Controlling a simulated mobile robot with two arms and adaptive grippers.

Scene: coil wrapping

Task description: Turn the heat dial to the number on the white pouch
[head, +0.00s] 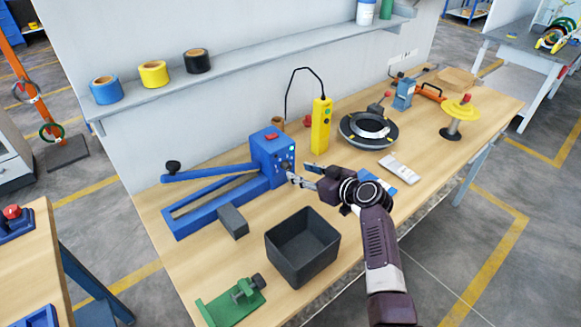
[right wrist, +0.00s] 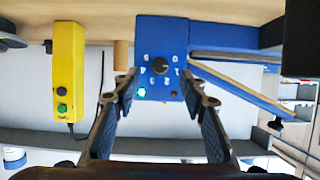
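The blue sealer (head: 268,158) stands on the bench with a long lever arm to its left. Its dial shows as a dark round knob (right wrist: 160,66) ringed by white numerals, with a lit green lamp beside it. My right gripper (head: 298,172) is open in front of this face; in the right wrist view its fingers (right wrist: 162,80) are spread to either side of the knob, with no clear contact. The white pouch (head: 399,168) lies flat on the bench to the right of the gripper; its number is too small to read. My left gripper is out of view.
A black bin (head: 302,247), a grey block (head: 233,221) and a green clamp (head: 233,300) are nearer the front. A round black coil stand (head: 368,130) is at the back.

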